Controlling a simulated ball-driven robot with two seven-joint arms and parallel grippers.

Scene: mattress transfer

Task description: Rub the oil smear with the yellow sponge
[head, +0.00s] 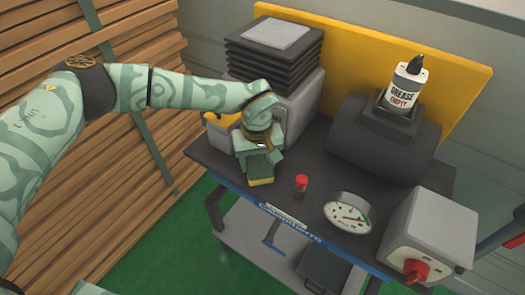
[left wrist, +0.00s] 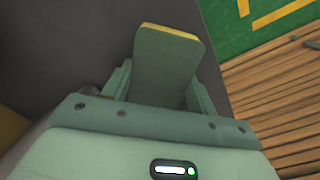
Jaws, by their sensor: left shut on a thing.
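My left gripper (head: 259,162) is over the left part of the dark workbench top (head: 320,215). It is shut on the sponge (head: 260,181), which shows a green face and a thin yellow edge at its lower end. In the left wrist view, the sponge (left wrist: 165,65) stands between the two fingers of the left gripper (left wrist: 160,88), with its yellow edge at the far end. I cannot tell whether the sponge touches the bench top. No oil smear can be made out; the arm and gripper may hide it. My right gripper is not in view.
A red-capped small item (head: 301,186) and a round gauge (head: 348,213) sit right of the gripper. A grey box with a red knob (head: 430,235) stands at the right end. A grease bottle (head: 406,88) stands on a dark cylinder (head: 380,140). Black stacked plates (head: 270,55) are behind.

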